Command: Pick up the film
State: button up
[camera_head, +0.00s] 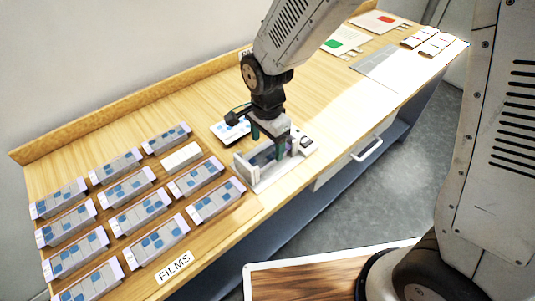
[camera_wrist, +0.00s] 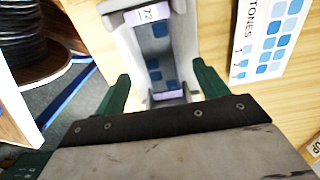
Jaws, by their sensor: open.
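A film (camera_wrist: 156,62) with blue patches and a pale end marked 72 lies in a light grey holder (camera_wrist: 122,38) in the wrist view. My gripper (camera_wrist: 161,88) is open, with one green finger to each side of the holder's near end. The fingers do not appear to touch the film. In the head view my gripper (camera_head: 268,143) is low over the grey holder (camera_head: 240,172) near the front edge of the table, and the arm partly hides the film there.
A tones card (camera_wrist: 268,38) lies beside the holder. Other cards (camera_head: 346,40) lie at the far right end.

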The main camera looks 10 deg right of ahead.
aim_at(267, 155)
notch_tip(267, 155, down, 2)
jog(key=shift+f, duration=0.2)
jog(key=c, duration=1)
jog(key=shift+r, duration=0.1)
jog(key=shift+c, duration=0.2)
